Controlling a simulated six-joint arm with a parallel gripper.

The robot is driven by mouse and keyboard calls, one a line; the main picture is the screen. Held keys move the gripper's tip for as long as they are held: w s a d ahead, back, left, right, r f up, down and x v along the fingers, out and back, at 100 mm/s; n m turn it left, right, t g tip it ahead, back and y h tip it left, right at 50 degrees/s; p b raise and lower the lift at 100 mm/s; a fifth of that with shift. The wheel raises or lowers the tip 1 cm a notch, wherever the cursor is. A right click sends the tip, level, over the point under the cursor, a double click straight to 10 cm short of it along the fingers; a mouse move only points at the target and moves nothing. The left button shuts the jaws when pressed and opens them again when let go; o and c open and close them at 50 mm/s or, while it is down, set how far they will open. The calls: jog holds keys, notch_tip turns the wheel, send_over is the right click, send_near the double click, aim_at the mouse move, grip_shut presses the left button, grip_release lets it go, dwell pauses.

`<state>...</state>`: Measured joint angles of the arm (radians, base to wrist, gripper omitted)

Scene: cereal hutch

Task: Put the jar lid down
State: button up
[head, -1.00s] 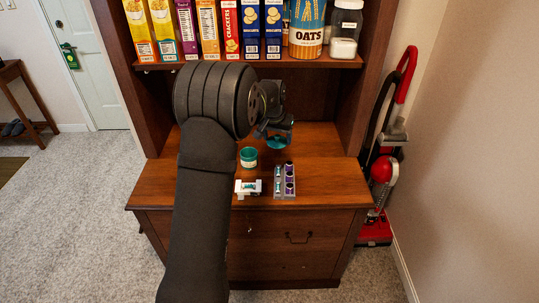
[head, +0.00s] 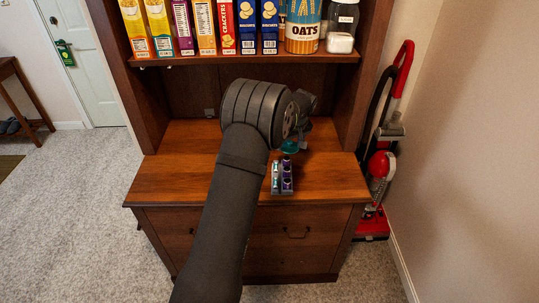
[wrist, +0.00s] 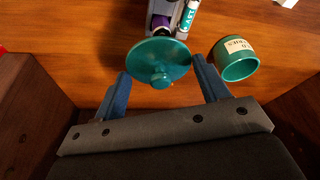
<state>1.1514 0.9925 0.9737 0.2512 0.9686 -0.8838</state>
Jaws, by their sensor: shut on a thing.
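The jar lid (wrist: 158,62) is a teal disc with a small round knob that faces the wrist camera. My gripper (wrist: 161,70) has its two blue fingers on either side of the lid and is shut on it. In the head view the lid (head: 290,147) is low over the wooden counter (head: 180,180), just behind the small rack. I cannot tell whether it touches the wood. The open teal jar (wrist: 236,60) with a cream label stands apart, right of the lid in the wrist view. My arm hides it in the head view.
A grey rack (head: 282,190) holding purple and teal cylinders stands close in front of the lid. A white object (wrist: 285,3) shows at the wrist view's top edge. Cereal boxes and an oats canister (head: 303,28) fill the shelf above. The counter's left side is clear.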

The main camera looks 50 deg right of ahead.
jog(key=w+f, duration=0.2)
jog(key=w, duration=0.1)
jog(key=w+f, duration=0.1)
jog(key=w, duration=0.2)
jog(key=w+f, duration=0.2)
jog(key=w, duration=0.1)
jog(key=shift+w+a+f, duration=0.25)
jog(key=shift+a+f, duration=0.1)
jog(key=shift+w+f, duration=0.1)
jog(key=shift+f, duration=1.95)
jog(key=shift+f, duration=0.15)
jog(key=o, duration=0.7)
